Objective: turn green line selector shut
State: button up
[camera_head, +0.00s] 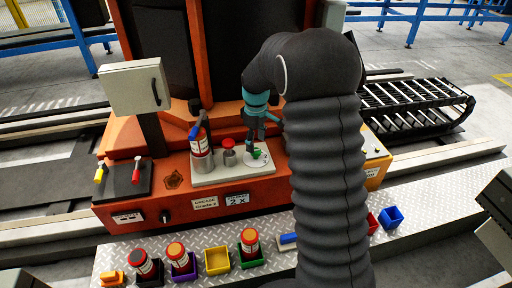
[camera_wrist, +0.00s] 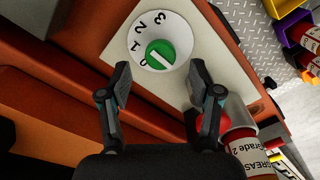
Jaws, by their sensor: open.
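The green line selector is a green knob (camera_wrist: 160,54) with a white bar, on a round white dial marked 0, 1, 2 and 3. In the head view the green knob (camera_head: 257,154) sits at the right of a pale plate on the orange machine. I cannot tell for sure which number its bar points to. My gripper (camera_wrist: 161,82) is open and empty, its two fingertips apart, just below the knob in the wrist view. In the head view my gripper (camera_head: 260,136) hangs over the dial, partly hidden by my arm. I see no contact with the knob.
A grey box (camera_head: 132,88) rises on a post at left. Several coloured bins, including a yellow bin (camera_head: 217,261), line the metal ledge in front.

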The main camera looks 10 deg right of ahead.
aim_at(256, 150)
notch_tip(256, 150, up, 8)
jog(key=shift+r, duration=0.25)
dwell(0.4)
jog(key=s+r+m+t, duration=0.2)
jog(key=s+m, duration=0.1)
jog(key=s, duration=0.8)
jog(key=s+r+m+t, duration=0.1)
jog(key=s+r+m, duration=0.2)
jog(key=s, duration=0.8)
jog(key=s+r+m+t, duration=0.2)
jog(key=s+m, duration=0.1)
jog(key=s, duration=0.8)
jog(key=shift+r+t, duration=0.3)
